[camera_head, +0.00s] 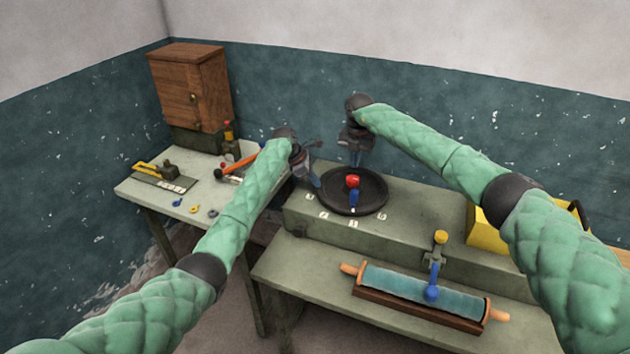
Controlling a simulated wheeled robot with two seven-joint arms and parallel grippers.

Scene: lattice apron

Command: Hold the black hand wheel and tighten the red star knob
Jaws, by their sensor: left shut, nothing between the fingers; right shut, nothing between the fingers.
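The black hand wheel (376,201) lies flat on the raised grey-green block of the bench, in the middle of the head view. The red star knob (352,181) sits at the wheel's centre, with a blue piece (353,199) just in front of it. My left gripper (316,182) is shut and empty at the wheel's left rim; I cannot tell whether it touches the rim. My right gripper (355,160) is shut and empty, pointing down above the far side of the wheel, behind the knob.
A blue roller with wooden handles (400,284) lies on the lower bench, below a yellow-topped clamp (440,240). A yellow box (482,228) stands at the right. A side table (150,190) holds several small tools. A wooden cabinet (190,85) stands behind it.

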